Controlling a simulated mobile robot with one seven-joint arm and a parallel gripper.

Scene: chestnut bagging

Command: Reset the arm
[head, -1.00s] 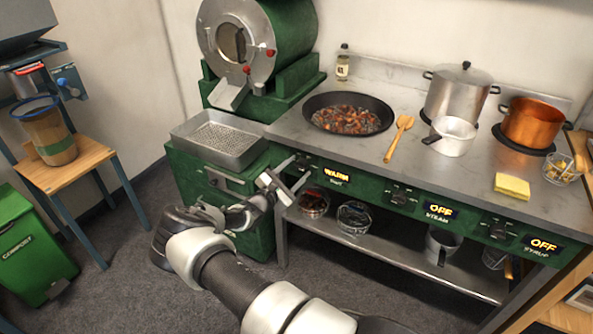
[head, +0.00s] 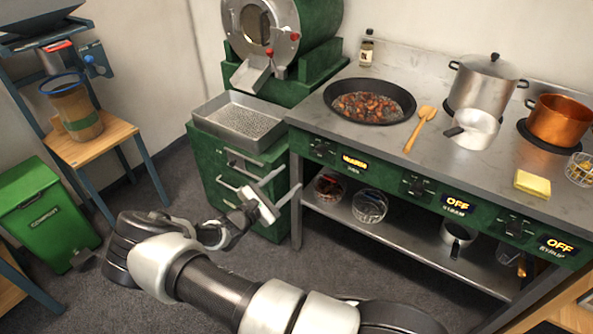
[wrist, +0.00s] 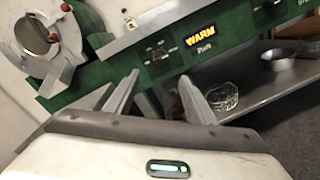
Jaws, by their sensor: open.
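My gripper (head: 262,187) is open and empty. In the head view it is held in the air in front of the green cabinet under the roaster, left of the stove counter's front. In the wrist view its two fingers (wrist: 160,98) stand apart with nothing between them. Beyond them are the green stove front and the lit WARM label (wrist: 201,36). My arm reaches up from the bottom of the head view, bent at the elbow.
The counter (head: 345,140) holds a pan of chestnuts (head: 370,105), wooden utensils (head: 420,127), pots and a yellow sponge (head: 532,183). A perforated tray (head: 238,121) sits on the cabinet. A green compost bin (head: 45,215) stands left. Floor between bin and cabinet is clear.

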